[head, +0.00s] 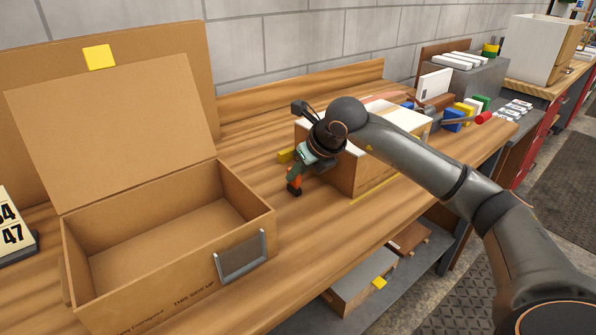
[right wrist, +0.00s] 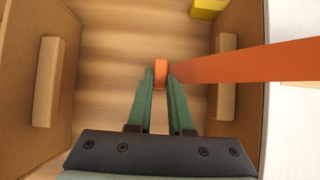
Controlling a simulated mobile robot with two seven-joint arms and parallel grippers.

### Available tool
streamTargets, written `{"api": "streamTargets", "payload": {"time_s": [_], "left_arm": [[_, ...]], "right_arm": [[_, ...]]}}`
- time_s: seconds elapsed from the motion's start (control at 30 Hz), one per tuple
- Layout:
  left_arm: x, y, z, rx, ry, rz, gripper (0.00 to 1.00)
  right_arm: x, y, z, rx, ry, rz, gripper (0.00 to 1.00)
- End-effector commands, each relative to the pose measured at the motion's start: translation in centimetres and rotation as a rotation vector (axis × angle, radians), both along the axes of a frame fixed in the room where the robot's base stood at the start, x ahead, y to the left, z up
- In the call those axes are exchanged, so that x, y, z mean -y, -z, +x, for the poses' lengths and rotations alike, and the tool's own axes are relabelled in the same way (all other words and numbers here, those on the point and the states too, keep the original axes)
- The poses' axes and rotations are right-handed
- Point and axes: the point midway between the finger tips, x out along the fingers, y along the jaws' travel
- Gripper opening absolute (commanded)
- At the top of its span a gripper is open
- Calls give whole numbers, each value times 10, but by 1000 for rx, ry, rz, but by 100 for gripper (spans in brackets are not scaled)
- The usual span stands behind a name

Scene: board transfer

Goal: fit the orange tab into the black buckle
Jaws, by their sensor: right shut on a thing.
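My right gripper (head: 294,179) is in the middle of the head view, low over the bench beside the left side of a wooden box. In the right wrist view its green fingers (right wrist: 160,80) are shut on an orange piece (right wrist: 160,72), which I take for the orange tab. A flat orange strip (right wrist: 245,64) runs from beside the fingertips to the right edge of that view. Whether the strip and the piece are joined is unclear. My left gripper is not in view.
An open cardboard box (head: 68,243) stands at the left. A wooden box (head: 372,172) with a white top is right of the gripper. A yellow block (head: 286,156) lies behind the gripper. Bare bench top (head: 310,228) is in front of it.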

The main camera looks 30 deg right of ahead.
Motion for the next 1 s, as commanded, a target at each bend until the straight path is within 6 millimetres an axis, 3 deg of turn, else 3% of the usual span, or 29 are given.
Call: {"api": "streamTargets", "payload": {"time_s": [0.57,0.6,0.87,1.0], "left_arm": [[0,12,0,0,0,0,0],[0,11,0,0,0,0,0],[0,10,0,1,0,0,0],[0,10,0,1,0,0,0]], "right_arm": [[0,15,-1,-4,0,0,0],[0,14,-1,-4,0,0,23],[0,13,0,-2,0,0,52],[0,12,0,-1,0,0,54]]}}
